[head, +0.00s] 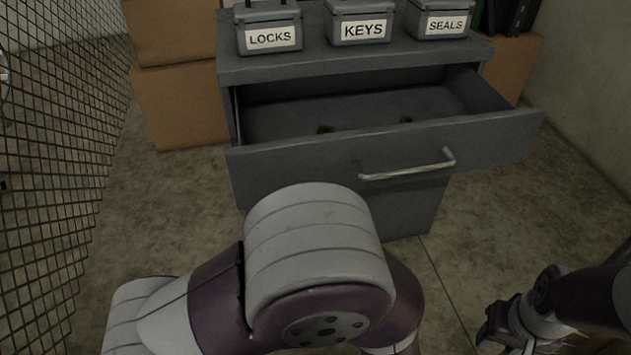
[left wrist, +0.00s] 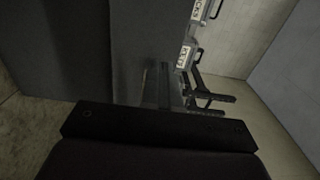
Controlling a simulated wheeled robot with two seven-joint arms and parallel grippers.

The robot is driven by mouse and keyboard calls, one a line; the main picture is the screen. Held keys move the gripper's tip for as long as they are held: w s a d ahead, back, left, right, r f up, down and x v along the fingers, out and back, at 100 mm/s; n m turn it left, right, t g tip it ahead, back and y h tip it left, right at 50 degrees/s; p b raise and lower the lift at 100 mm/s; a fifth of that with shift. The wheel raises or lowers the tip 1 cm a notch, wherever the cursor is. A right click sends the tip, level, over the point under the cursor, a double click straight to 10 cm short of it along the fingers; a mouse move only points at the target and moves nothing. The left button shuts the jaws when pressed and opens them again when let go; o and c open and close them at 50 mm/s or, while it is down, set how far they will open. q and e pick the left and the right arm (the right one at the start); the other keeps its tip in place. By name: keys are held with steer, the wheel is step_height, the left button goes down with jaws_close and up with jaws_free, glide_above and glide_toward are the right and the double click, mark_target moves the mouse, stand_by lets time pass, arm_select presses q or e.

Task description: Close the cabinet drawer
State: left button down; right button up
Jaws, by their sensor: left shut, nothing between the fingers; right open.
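The grey cabinet (head: 340,65) stands ahead with its top drawer (head: 290,165) pulled well out. The drawer front carries a silver bar handle (head: 410,172). Small brownish marks or items show on the drawer floor. My left arm fills the lower middle of the head view and hides its gripper there. In the left wrist view my left gripper (left wrist: 164,90) is shut and empty, close to a large dark grey surface; contact cannot be told. My right gripper (head: 498,332) is open and empty at the lower right, low and apart from the drawer.
Grey boxes labelled LOCKS (head: 269,38), KEYS (head: 363,30) and SEALS (head: 445,24) stand on the cabinet top. Cardboard boxes (head: 180,100) are stacked left of it. A wire mesh wall (head: 55,150) runs along the left.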

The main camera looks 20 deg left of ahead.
mark_target(323, 161)
arm_select(q)
steer(key=b+x, duration=0.3)
steer(key=x, duration=0.3)
steer(key=b+x, duration=0.3)
steer(key=x, duration=0.3)
steer(key=shift+w+a+f, duration=0.1)
steer(key=shift+f, duration=0.1)
steer(key=shift+w+a+r, duration=0.15)
steer(key=shift+w+a, duration=0.15)
steer(key=shift+w, duration=0.15)
steer(key=shift+r, duration=0.1)
steer(key=shift+w, duration=0.1)
